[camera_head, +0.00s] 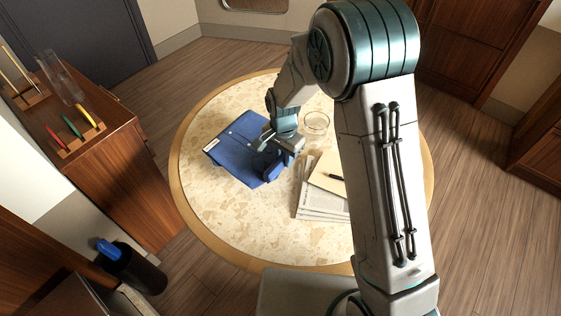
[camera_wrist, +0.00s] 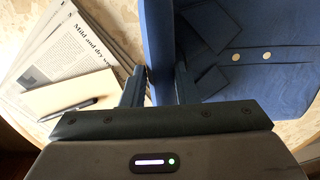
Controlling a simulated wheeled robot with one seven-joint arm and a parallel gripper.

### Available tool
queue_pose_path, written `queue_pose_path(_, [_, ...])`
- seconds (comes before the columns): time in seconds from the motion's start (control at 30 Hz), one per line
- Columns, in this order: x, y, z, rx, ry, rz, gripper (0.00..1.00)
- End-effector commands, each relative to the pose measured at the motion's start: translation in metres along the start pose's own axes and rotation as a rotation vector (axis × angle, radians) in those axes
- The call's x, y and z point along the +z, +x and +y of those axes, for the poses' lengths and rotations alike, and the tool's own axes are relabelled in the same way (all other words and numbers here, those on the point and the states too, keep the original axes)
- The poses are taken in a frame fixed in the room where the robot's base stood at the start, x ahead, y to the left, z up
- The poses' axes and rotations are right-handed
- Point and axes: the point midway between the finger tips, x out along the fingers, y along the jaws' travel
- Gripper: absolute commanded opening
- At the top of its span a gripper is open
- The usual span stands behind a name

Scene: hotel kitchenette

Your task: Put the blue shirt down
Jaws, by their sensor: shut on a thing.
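A folded blue shirt (camera_head: 236,150) is at the left part of the round table in the head view. It looks flat, with buttons and a collar. My gripper (camera_head: 277,143) is at the shirt's right edge, shut on it. In the wrist view the shirt (camera_wrist: 245,60) fills the right side, and my gripper's two fingers (camera_wrist: 160,88) have a fold of blue cloth between them. I cannot tell whether the shirt's underside touches the table everywhere.
The round table (camera_head: 210,216) also holds newspapers (camera_head: 310,205), a tan envelope or pad (camera_head: 325,172) with a dark pen, and a clear glass bowl (camera_head: 316,122), all right of the shirt. The table's front left is bare. A wooden cabinet (camera_head: 112,178) stands at the left.

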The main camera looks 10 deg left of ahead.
Motion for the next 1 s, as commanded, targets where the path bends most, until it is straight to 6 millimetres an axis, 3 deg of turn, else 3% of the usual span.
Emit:
queue_pose_path(0.23, [0.000,0.010,-0.008,0.000,0.000,0.000,0.00])
queue_pose_path(0.5, [0.000,0.043,-0.007,0.001,0.001,0.000,0.00])
queue_pose_path(0.87, [0.000,0.048,-0.008,-0.001,0.000,0.001,0.00])
queue_pose_path(0.9, [0.000,0.049,-0.008,0.000,-0.001,0.000,0.30])
queue_pose_path(0.97, [0.000,0.048,-0.008,0.000,-0.001,0.000,0.47])
queue_pose_path(1.0, [0.000,0.048,-0.008,0.000,-0.001,0.000,0.49])
